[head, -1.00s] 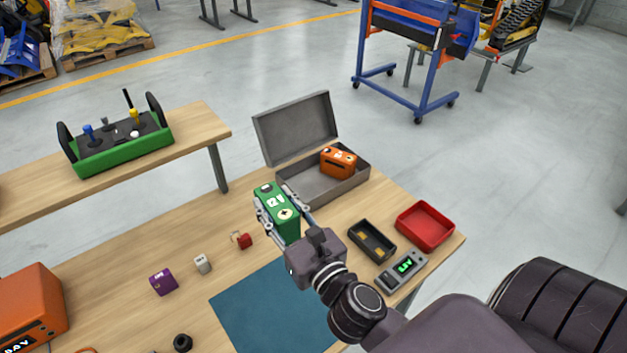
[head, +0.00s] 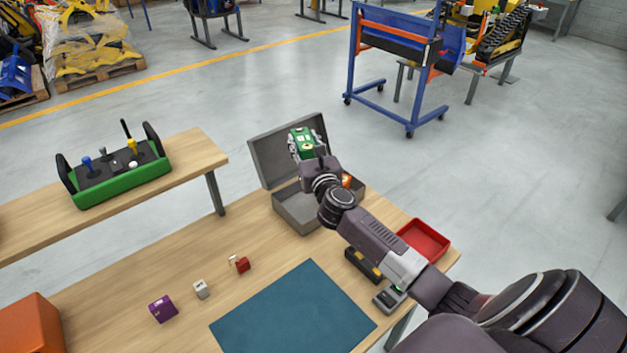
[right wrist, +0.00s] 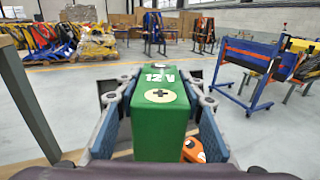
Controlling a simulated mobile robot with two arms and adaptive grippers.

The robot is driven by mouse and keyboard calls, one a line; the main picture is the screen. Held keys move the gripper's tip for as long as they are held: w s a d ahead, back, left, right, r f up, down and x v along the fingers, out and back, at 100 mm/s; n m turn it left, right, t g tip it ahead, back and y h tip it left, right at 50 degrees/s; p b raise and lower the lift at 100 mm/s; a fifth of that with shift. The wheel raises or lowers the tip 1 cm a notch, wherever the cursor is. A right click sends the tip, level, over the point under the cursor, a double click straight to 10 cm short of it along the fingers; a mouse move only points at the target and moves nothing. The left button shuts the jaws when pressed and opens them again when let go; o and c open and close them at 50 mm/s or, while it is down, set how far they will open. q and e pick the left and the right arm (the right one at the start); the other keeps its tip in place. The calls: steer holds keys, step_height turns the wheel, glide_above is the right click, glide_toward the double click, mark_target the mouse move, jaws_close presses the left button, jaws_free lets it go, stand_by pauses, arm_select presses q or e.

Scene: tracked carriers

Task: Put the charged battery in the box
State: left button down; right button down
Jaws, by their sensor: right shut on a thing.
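My right gripper (head: 303,146) is shut on a green battery (head: 306,138), which in the head view shows in front of the open lid of the grey box (head: 283,202). In the right wrist view the green battery (right wrist: 161,110), marked 12 V, sits upright between the two fingers. Part of an orange battery (head: 346,180) shows in the box behind my right arm; a bit of it shows in the right wrist view (right wrist: 193,150). My arm hides part of the box. I cannot tell the battery's height above the box. My left gripper is not in view.
A red tray (head: 424,240), a black holder (head: 362,264) and a meter (head: 388,299) lie at the right, partly behind my arm. A blue mat (head: 290,315) lies bare at the front. Small purple (head: 162,309), white (head: 201,290) and red (head: 242,265) pieces lie to its left.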

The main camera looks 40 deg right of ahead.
steer(key=shift+w+f+b, duration=0.1)
steer(key=shift+f+b, duration=4.8)
steer(key=shift+f, duration=4.5)
steer(key=c, duration=1.7)
jaws_free()
steer(key=shift+a+f, duration=0.1)
steer(key=shift+f, duration=0.25)
steer(key=o, duration=0.4)
steer(key=shift+r, duration=0.1)
steer(key=shift+s, duration=0.25)
